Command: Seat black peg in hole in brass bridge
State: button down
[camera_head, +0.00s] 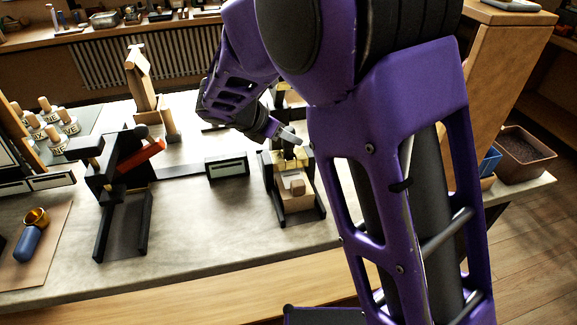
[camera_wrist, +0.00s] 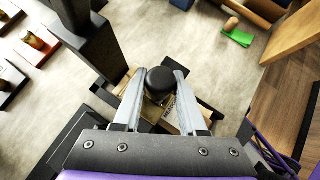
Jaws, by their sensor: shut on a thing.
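My gripper (camera_wrist: 159,90) is shut on the black peg, with one pale finger on each side of it. In the wrist view the black peg (camera_wrist: 160,80) shows its round, dark top between the fingertips. The brass bridge (camera_wrist: 152,112) shows partly below the peg; the peg and fingers hide much of it, including the hole. In the head view my gripper (camera_head: 289,140) is just above the brass bridge (camera_head: 302,158), which sits on a black-framed stand. I cannot tell how far the peg's lower end is in the hole.
A wooden block (camera_head: 293,184) lies at the front of the stand. A black fixture with a red lever (camera_head: 141,156) stands to the left. A small dark box (camera_head: 227,167) is between them. Bare worktop (camera_head: 205,225) is in front.

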jog(key=shift+f+b, duration=0.65)
jog(key=shift+f, duration=0.5)
dwell(0.8)
jog(key=shift+c, duration=1.9)
grip_release()
jog(key=p+v, duration=0.2)
jog(key=v, duration=1.5)
jog(key=shift+s+r, duration=0.1)
jog(key=shift+r, duration=0.05)
